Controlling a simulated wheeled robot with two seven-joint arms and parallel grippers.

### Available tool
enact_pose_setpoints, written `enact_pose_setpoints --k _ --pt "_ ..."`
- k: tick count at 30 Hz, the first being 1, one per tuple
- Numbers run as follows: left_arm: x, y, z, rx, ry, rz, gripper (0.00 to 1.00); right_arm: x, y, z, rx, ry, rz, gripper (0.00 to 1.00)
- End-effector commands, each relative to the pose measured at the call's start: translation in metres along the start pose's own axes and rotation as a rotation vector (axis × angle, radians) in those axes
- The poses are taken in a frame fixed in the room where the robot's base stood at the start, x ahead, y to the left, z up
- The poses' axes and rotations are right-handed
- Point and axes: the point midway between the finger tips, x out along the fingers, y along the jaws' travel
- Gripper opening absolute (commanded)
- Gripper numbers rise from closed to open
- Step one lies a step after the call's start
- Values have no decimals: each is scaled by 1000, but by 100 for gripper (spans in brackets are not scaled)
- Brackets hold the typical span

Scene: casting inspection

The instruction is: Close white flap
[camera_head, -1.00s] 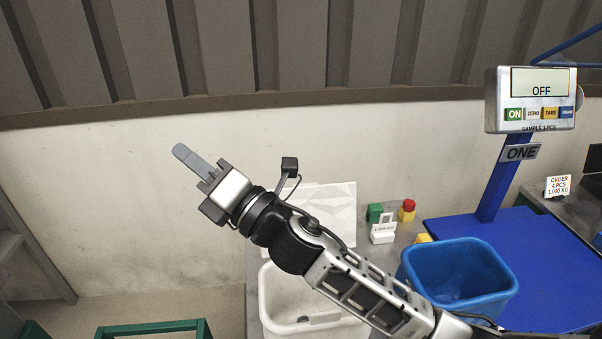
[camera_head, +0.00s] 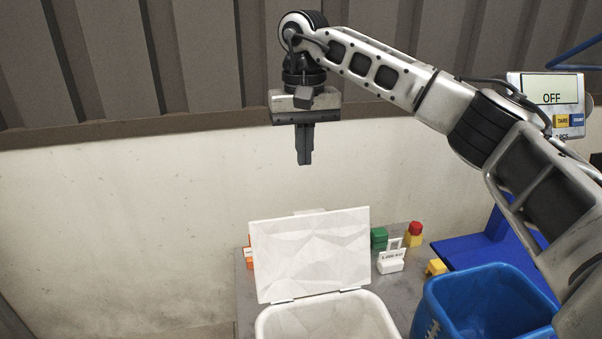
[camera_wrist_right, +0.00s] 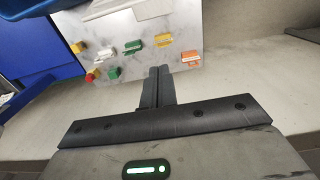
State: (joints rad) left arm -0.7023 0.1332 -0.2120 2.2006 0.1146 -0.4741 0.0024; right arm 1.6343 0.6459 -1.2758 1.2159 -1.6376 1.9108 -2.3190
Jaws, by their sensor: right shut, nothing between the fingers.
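The white flap (camera_head: 312,252) stands open, raised and leaning back at the rear edge of a white bin (camera_head: 328,318) in the head view. Two small hinges join them at the flap's lower edge. My right gripper (camera_head: 304,160) hangs above the flap, pointing down, with its fingers shut and empty. There is a clear gap between the fingertips and the flap's top edge. The fingers also show in the right wrist view (camera_wrist_right: 158,72), above a grey table with small blocks. My left gripper is not in view.
A blue bin (camera_head: 485,300) stands right of the white bin. Green, red and yellow blocks (camera_head: 414,235) and a white labelled holder (camera_head: 391,260) sit on the grey table (camera_head: 400,290). A pale wall rises behind.

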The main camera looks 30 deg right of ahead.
Motion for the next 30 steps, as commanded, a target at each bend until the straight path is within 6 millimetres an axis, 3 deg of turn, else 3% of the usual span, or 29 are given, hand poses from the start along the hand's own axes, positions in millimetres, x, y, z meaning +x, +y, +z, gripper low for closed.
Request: enact_pose_setpoints --k 13,21,30 --pt "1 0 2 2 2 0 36 93 -1 2 0 -6 -3 0" --pt "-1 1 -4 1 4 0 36 78 -2 32 -2 -1 -6 0" --pt "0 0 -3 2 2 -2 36 76 -2 39 1 -2 -5 0"
